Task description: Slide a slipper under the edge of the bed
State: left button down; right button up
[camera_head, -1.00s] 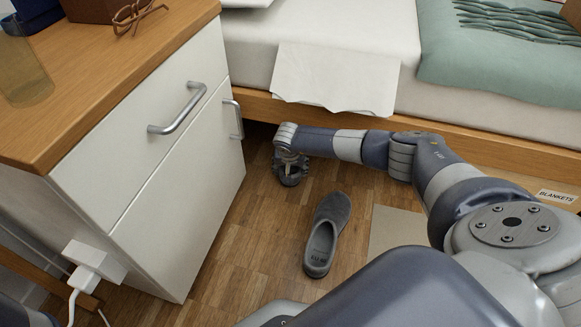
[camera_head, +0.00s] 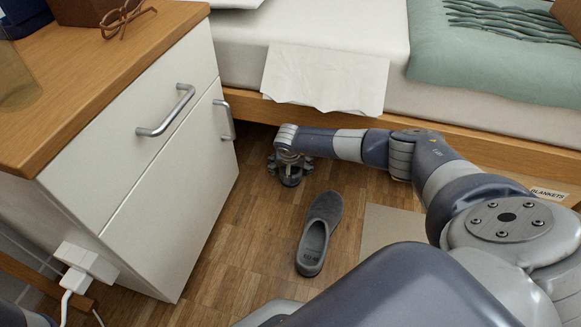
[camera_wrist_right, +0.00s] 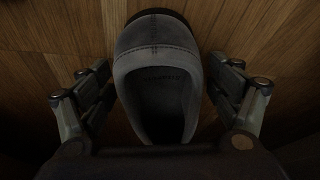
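A grey slipper (camera_head: 321,232) lies on the wooden floor in the head view, toe toward the bed (camera_head: 480,142), clear of the gripper. My right gripper (camera_head: 290,173) is low over the floor, left of and beyond that slipper, close to the bed's wooden edge. Its fingers are spread apart. In the right wrist view, a grey slipper (camera_wrist_right: 155,62) lies between the two open fingers, apart from both. It seems to be a second slipper, mostly hidden under the gripper in the head view. My left gripper is out of view.
A white drawer cabinet (camera_head: 172,190) stands left of the gripper, its drawers shut. A flat beige panel (camera_head: 385,228) lies on the floor to the right. A box labelled blankets (camera_head: 548,193) sits under the bed at far right. Bare floor lies around the near slipper.

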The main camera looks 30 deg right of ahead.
jog(key=shift+r, duration=0.15)
jog(key=shift+v, duration=3.6)
